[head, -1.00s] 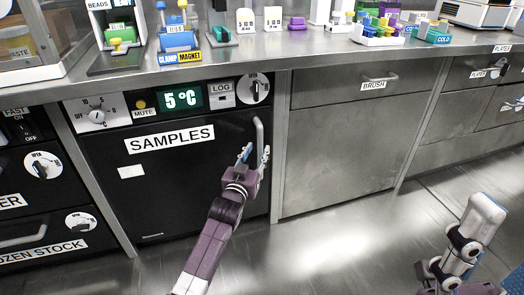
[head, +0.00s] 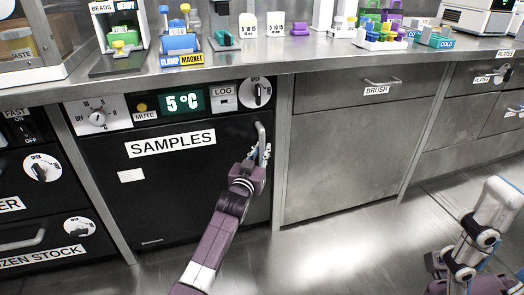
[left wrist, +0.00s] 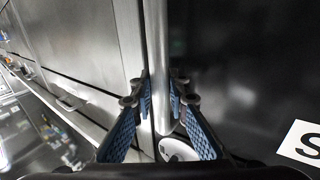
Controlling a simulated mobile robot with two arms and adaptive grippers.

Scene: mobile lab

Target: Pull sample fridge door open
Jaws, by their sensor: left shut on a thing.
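The sample fridge door (head: 150,195) is a black panel under the counter with a white SAMPLES label (head: 170,143). It looks closed, flush with the cabinet front. Its upright metal handle (head: 262,140) is at the door's right edge; it also shows in the left wrist view (left wrist: 156,45). My left gripper (head: 260,157) is at the handle's lower part. In the left wrist view my left gripper (left wrist: 160,98) has its blue-padded fingers on both sides of the handle bar, shut on it. My right arm shows at the lower right, but its gripper cannot be made out.
Above the door is a control panel with a 5 °C display (head: 184,102) and a round dial (head: 257,93). A steel BRUSH cabinet (head: 345,160) adjoins on the right. The counter (head: 300,60) carries lab items. The floor (head: 330,245) in front is clear.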

